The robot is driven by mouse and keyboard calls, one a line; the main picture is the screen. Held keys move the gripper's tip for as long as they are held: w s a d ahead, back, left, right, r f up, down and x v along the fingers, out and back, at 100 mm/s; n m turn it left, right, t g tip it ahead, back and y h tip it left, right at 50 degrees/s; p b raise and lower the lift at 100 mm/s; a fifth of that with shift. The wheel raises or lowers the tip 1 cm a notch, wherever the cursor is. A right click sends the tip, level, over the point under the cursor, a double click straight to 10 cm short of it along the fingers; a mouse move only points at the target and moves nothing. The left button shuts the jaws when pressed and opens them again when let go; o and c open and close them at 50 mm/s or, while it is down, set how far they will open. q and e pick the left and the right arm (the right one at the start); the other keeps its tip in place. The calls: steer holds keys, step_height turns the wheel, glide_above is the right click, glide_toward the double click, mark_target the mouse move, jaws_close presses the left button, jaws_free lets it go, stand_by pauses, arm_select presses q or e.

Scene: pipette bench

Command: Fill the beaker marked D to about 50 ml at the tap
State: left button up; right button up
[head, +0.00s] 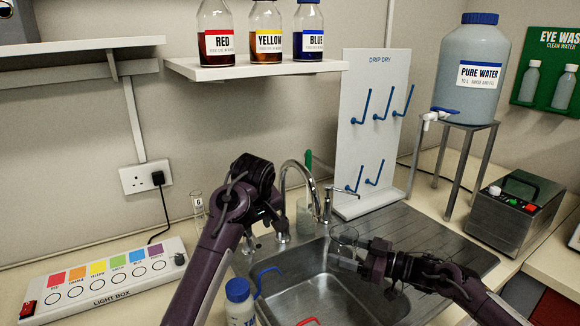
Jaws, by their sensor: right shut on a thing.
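My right gripper (362,256) is shut on a small clear glass beaker (344,236) and holds it over the sink basin (312,292). The beaker is just right of and below the spout end of the chrome tap (290,166); no marking or water level can be read on it. My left gripper (268,212) is at the left side of the tap, close to its base. Its fingers are mostly hidden by its own wrist, so I cannot tell whether they are open or touch the tap.
A glass with a green-handled item (308,162) stands behind the tap. A blue-capped bottle (238,290) stands at the sink's front left. The drip-dry board (372,100) and pure water tank (470,95) are behind right. The ribbed drainer (440,236) is clear.

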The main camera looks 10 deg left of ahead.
arm_select(q)
steer(key=s+d+r+t+h, duration=0.1)
steer(key=s+d+r+t, duration=0.1)
steer(key=r, duration=0.7)
steer(key=s+d+r+n+t+h, duration=0.1)
steer(key=s+d+r, duration=0.4)
steer(key=r, duration=0.5)
steer(key=shift+s+d+t+h, duration=0.2)
steer(key=shift+d+t+h, duration=0.3)
steer(key=shift+d+h, duration=0.3)
steer(key=shift+f, duration=0.1)
